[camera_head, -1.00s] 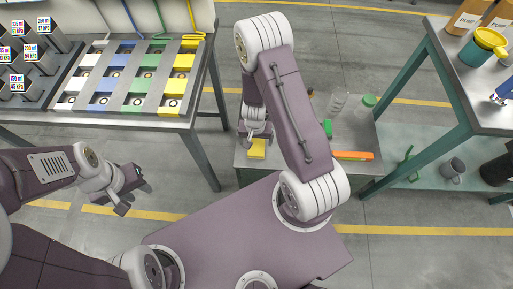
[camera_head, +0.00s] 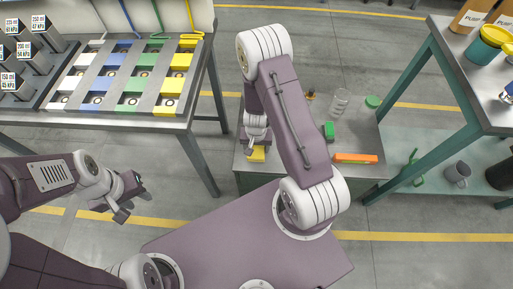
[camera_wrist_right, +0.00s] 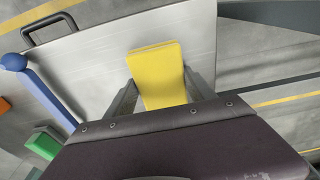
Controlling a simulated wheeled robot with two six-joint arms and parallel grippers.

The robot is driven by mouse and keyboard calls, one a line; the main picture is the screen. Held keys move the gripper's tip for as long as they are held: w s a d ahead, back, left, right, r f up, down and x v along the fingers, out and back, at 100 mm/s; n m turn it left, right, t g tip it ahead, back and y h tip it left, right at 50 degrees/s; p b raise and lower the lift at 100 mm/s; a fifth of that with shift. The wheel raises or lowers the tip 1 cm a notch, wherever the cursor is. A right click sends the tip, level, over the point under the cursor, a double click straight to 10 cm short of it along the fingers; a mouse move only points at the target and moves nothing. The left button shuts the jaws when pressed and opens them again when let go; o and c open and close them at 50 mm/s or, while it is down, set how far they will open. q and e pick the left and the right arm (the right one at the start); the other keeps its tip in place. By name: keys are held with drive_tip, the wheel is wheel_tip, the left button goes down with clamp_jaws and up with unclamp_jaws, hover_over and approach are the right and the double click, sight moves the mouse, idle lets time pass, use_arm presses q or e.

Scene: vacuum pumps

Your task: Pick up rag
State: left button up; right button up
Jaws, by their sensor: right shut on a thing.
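The rag (camera_wrist_right: 158,75) is a yellow folded piece between the two fingers of my right gripper (camera_wrist_right: 160,92) in the right wrist view. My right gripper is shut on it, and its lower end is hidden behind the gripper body.
The low table (camera_head: 300,165) also holds an orange block (camera_head: 355,158), a green block (camera_head: 328,131), a clear bottle (camera_head: 340,102) and a green lid (camera_head: 373,101). A bench with coloured stations (camera_head: 130,82) stands at left. A teal-legged table (camera_head: 455,75) stands at right.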

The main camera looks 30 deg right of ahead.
sight(262, 148)
drive_tip(key=r+p, duration=0.4)
drive_tip(key=r, duration=0.1)
drive_tip(key=shift+s+d, duration=0.1)
drive_tip(key=shift+d, duration=0.1)
drive_tip(key=shift+s+d+r+b, duration=0.15)
drive_tip(key=shift+s+d+b, duration=0.4)
drive_tip(key=shift+d, duration=0.25)
drive_tip(key=s+d+r+p, duration=0.1)
drive_tip(key=s+d+r, duration=0.4)
drive_tip(key=d, duration=0.3)
drive_tip(key=shift+r, duration=0.35)
